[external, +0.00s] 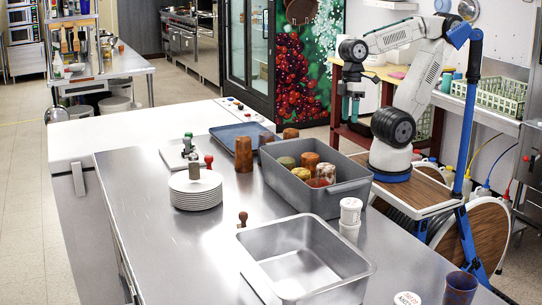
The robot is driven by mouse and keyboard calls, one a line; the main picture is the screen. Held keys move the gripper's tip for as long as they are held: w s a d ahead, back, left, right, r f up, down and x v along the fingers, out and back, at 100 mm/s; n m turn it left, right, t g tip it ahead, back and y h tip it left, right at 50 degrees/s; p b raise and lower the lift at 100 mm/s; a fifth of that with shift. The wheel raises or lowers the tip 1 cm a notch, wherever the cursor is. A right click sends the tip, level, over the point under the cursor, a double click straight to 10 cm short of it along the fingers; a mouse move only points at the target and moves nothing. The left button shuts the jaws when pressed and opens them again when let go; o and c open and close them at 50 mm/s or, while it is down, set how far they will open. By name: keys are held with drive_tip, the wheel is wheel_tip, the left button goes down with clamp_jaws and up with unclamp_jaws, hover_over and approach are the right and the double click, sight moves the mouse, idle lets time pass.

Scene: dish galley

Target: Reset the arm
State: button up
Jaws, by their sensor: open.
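My arm rises from a wooden-topped cart at the right of the external view and bends over to the left. My gripper (351,112) hangs from the wrist, pointing down, above and behind the grey bus tub (347,190). It is open, and I see nothing between its fingers. It looks apart from the tub and the counter, though its exact height is hard to judge.
The steel counter (160,225) holds a plate stack (196,190), a blue tray (243,134), brown cylinders, white cups (350,212) and a dark tumbler (460,288). The grey tub holds several cups. The left counter is mostly bare.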

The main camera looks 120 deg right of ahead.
drive_tip(key=shift+s+d+f+n+h, duration=0.15)
drive_tip(key=shift+s+d+n+h, duration=0.35)
drive_tip(key=shift+s, duration=0.25)
drive_tip(key=shift+s+d+f+n+h, duration=0.15)
drive_tip(key=shift+s+d+n+h, duration=0.2)
drive_tip(key=shift+s+d, duration=0.3)
drive_tip(key=shift+a, duration=0.1)
